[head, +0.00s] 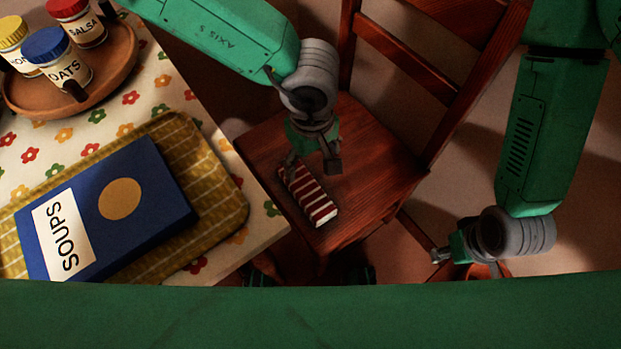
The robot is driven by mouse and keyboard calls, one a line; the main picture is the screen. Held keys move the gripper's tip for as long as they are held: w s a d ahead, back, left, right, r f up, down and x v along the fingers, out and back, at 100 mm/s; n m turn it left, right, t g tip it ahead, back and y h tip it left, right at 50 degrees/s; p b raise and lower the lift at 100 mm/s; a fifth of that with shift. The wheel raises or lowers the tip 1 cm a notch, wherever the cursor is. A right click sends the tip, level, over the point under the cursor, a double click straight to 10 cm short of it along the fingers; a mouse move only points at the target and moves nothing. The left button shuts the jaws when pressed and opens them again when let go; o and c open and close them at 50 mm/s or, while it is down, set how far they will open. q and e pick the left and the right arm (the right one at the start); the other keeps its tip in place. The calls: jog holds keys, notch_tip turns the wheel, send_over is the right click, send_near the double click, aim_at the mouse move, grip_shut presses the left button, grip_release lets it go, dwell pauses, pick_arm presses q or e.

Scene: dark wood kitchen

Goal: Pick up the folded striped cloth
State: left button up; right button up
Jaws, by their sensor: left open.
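A folded cloth with red and white stripes (310,196) lies on the seat of the wooden chair (375,165). My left gripper (312,168) is over the far end of the cloth, its fingers apart, one on each side of that end. I cannot tell whether the fingers touch the cloth. The fingers hide part of its far end. My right gripper (438,257) hangs low at the right, beyond the chair's front, away from the cloth. Its fingers are small and dark here, so their opening is unclear.
A table with a flowered cloth (100,140) stands at the left. It bears a yellow woven tray (222,200) with a blue SOUPS book (155,190), and a round wooden tray (118,65) with labelled jars. The chair's back (440,80) rises behind the seat.

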pick_arm(q)
jog(key=b, duration=0.2)
send_over(307, 188)
jog(key=f, duration=0.6)
jog(key=shift+a, duration=0.35)
jog(key=f, duration=0.1)
jog(key=f+b, duration=0.1)
jog(key=shift+w+d+f, duration=0.1)
jog(key=shift+d+f, duration=0.1)
jog(key=shift+f, duration=0.1)
jog(key=shift+d+f+b, duration=0.45)
jog(key=f, duration=0.1)
jog(key=f+b, duration=0.2)
jog(key=shift+a+f, duration=0.25)
jog(key=shift+f, duration=0.15)
jog(key=shift+a+f+b, duration=0.15)
jog(key=shift+f+b, duration=0.15)
jog(key=shift+f, duration=0.05)
jog(key=shift+a, duration=0.1)
jog(key=shift+r, duration=0.1)
jog(key=shift+c, duration=0.8)
jog(key=shift+d, duration=0.35)
jog(key=c, duration=1.2)
pick_arm(e)
notch_tip(307, 188, down, 6)
jog(key=shift+a+f, duration=0.15)
jog(key=shift+f, duration=0.05)
